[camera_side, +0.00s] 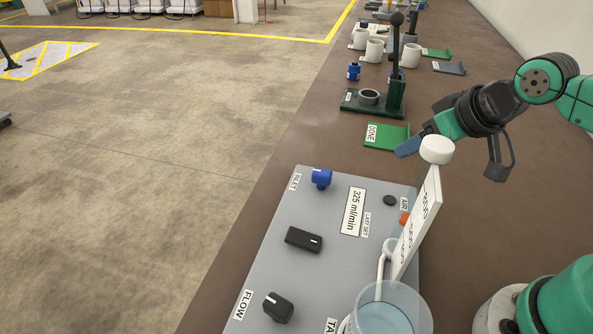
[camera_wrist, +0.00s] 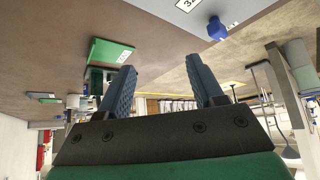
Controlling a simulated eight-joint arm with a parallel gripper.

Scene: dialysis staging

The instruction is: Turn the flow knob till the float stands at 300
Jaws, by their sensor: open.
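The black flow knob (camera_side: 278,307) sits at the near left of the grey panel (camera_side: 262,262), beside the FLOW label (camera_side: 243,305). The white upright flow gauge (camera_side: 418,228) with a white cap stands at the panel's right edge. Its scale is seen at a slant, and I cannot make out the float. A display label (camera_side: 353,211) reads 325 ml/min, with LAST SET beside it. My gripper (camera_side: 408,146) is in the air beyond the gauge, far from the flow knob. In the wrist view my gripper (camera_wrist: 165,85) shows two blue fingers apart with nothing between them.
A blue inlet knob (camera_side: 321,177) and a black switch (camera_side: 303,239) sit on the panel. A glass of liquid (camera_side: 385,318) stands at the near edge. A green DONE plate (camera_side: 386,136), a dark green lever press (camera_side: 372,105) and white mugs (camera_side: 376,50) stand farther back.

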